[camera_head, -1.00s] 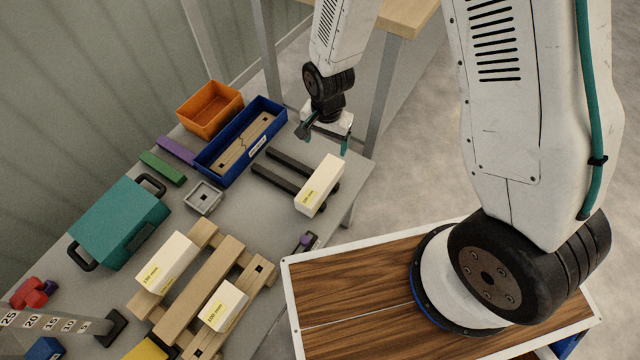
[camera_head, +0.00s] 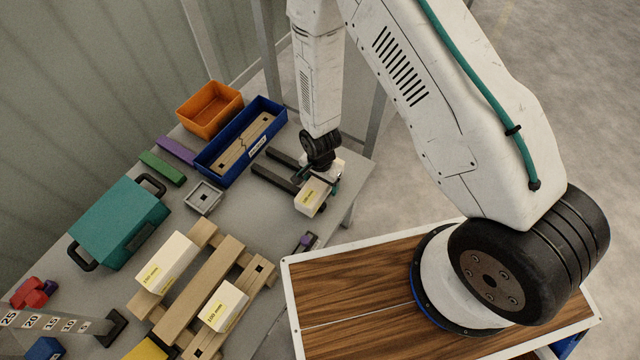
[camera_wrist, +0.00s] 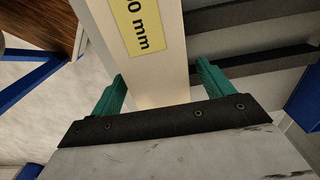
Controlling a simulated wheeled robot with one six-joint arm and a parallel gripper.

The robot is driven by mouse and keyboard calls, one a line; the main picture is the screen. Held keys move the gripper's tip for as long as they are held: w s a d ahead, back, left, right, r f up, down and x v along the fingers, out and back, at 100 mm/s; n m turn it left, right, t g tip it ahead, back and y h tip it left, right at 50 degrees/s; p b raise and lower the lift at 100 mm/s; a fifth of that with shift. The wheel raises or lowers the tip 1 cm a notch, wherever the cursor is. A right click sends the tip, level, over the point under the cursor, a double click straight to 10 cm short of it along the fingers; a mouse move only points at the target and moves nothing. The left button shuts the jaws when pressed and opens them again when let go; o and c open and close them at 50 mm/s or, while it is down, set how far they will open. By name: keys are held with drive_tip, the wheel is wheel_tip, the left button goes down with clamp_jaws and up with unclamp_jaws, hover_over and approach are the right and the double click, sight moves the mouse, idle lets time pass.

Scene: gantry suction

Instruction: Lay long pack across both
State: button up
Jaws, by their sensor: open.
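The long pack (camera_head: 310,196) is a cream box with a yellow label, lying across two black bars (camera_head: 273,178) at the table's right end. My gripper (camera_head: 326,184) is over this pack and hides its far part. In the wrist view my gripper (camera_wrist: 161,80) has its green fingers apart, one on each side of the pack (camera_wrist: 158,75). I cannot tell whether the fingers touch it. Two other cream packs, one at the left (camera_head: 167,262) and one at the front (camera_head: 223,305), sit apart on a wooden pallet (camera_head: 205,285).
A blue tray (camera_head: 209,175) holding a wooden piece and an orange bin (camera_head: 208,107) stand behind the bars. A teal case (camera_head: 118,222) is at the left. A small grey square holder (camera_head: 203,197) lies between the pallet and the tray.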

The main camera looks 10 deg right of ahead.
drive_tip(key=shift+f, duration=0.5)
drive_tip(key=c, duration=1.4)
drive_tip(key=shift+r, duration=0.15)
